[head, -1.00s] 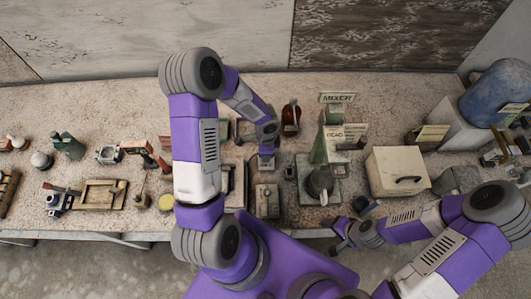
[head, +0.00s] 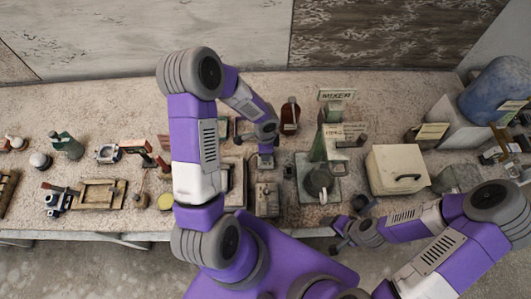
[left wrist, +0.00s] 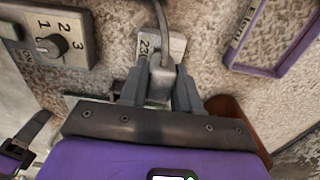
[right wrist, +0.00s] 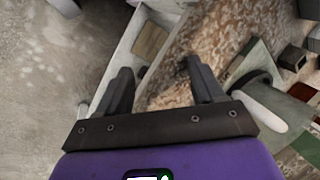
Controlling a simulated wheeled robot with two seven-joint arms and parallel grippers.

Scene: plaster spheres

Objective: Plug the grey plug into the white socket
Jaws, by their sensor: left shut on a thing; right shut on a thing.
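My left gripper (left wrist: 155,88) is shut on the grey plug (left wrist: 160,76), with one finger on each side of it. A cable runs from the plug to the top of the left wrist view. The white socket (left wrist: 176,46), a pale plate marked "23", lies right behind the plug, which partly covers it. I cannot tell whether the plug touches the socket or is in it. In the head view my left gripper (head: 266,150) is low over the worktop. My right gripper (right wrist: 160,85) has its fingers apart, with nothing visible between them, near the table's front edge.
A grey box with a numbered dial (left wrist: 48,40) and a purple frame (left wrist: 268,38) flank the socket. The mixer stand (head: 322,150) and a cream box with a handle (head: 398,170) stand to the right. A dark red bottle (head: 290,116) stands behind.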

